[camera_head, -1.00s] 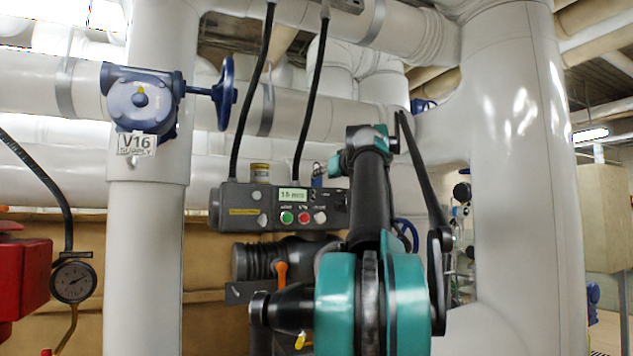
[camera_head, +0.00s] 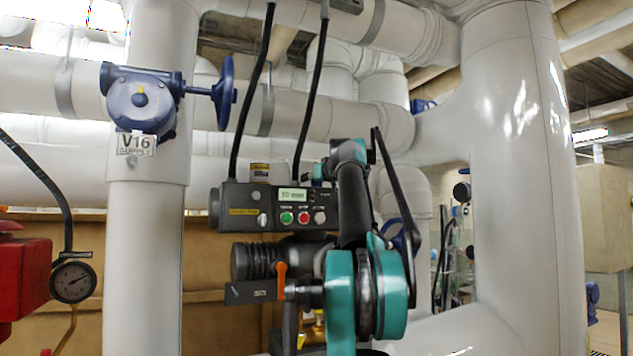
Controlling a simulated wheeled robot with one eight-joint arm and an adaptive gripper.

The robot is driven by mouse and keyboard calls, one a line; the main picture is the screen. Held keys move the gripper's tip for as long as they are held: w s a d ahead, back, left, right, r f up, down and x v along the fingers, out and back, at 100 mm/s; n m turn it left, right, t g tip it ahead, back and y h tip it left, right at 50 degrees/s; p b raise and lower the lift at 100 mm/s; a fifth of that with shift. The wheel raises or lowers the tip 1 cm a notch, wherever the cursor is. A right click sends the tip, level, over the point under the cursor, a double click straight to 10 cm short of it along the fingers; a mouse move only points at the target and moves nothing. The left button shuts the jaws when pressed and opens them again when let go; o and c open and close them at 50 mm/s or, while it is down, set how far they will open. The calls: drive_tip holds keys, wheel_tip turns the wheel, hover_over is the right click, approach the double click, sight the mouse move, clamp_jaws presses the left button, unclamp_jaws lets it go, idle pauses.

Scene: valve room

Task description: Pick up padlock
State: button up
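I cannot pick out a padlock for certain. A small yellow and dark item (camera_head: 260,172) stands at the top edge of the grey control box. Brass-yellow bits (camera_head: 314,328) show low down, partly hidden behind my arm, too small to identify. My teal and black arm rises in front of the pipework and bends near the right end of the control box. My gripper is not visible; the far end of the arm is hidden behind its own links and the box.
The control box (camera_head: 238,220) has buttons and a lit display and hangs by two black cables. An orange-handled lever (camera_head: 281,280) sits below it. A blue valve (camera_head: 140,100) labelled V16 is at left. A gauge (camera_head: 73,282), red equipment (camera_head: 22,280) and a thick white pipe (camera_head: 515,190) flank the area.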

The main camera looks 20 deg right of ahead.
clamp_jaws()
idle(0.3)
drive_tip(key=shift+r, duration=0.1)
idle(0.4)
drive_tip(key=shift+r, duration=0.7)
drive_tip(key=s, duration=1.8)
drive_tip(key=shift+d, duration=0.3)
